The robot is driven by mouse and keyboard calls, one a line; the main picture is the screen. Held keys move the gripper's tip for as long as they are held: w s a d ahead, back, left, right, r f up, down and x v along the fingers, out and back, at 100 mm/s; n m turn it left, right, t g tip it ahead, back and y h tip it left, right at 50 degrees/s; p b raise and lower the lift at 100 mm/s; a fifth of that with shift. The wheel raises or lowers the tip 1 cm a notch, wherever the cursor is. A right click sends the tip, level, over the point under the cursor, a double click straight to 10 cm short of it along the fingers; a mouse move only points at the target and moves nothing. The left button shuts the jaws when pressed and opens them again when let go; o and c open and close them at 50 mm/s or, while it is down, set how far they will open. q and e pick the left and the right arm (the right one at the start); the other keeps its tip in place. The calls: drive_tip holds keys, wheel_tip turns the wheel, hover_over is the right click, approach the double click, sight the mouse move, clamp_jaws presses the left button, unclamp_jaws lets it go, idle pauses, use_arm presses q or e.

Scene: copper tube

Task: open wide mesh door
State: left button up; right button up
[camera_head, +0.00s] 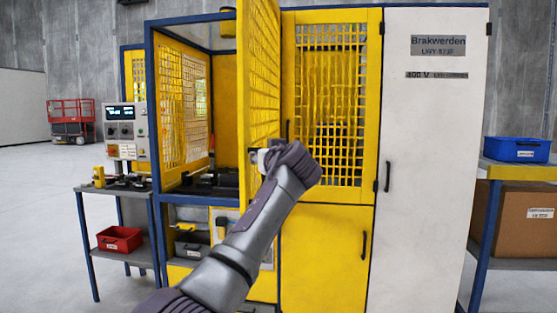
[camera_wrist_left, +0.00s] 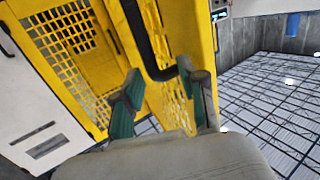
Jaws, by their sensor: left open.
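The yellow mesh door (camera_head: 262,70) stands open in the head view, swung out from the blue-framed cabinet and seen at a steep angle. My left arm reaches up from the bottom, and my left gripper (camera_head: 261,158) is at the door, partly hidden by its own wrist. In the left wrist view the open fingers (camera_wrist_left: 164,92) sit on either side of the door's black bar handle (camera_wrist_left: 140,30), near its bent end. The yellow door panel is just behind them. Whether a finger touches the handle I cannot tell. My right gripper is not in view.
A control box (camera_head: 125,130) and side table with a red bin (camera_head: 119,239) are at left. A blue bin (camera_head: 517,149) is far right.

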use_arm(q)
drive_tip(key=shift+s+d+f+p, duration=0.1)
drive_tip(key=shift+s+d+p, duration=0.4)
drive_tip(key=shift+d, duration=0.35)
drive_tip(key=shift+s+d+f+p, duration=0.1)
drive_tip(key=shift+s+d+p, duration=0.35)
drive_tip(key=shift+d, duration=0.35)
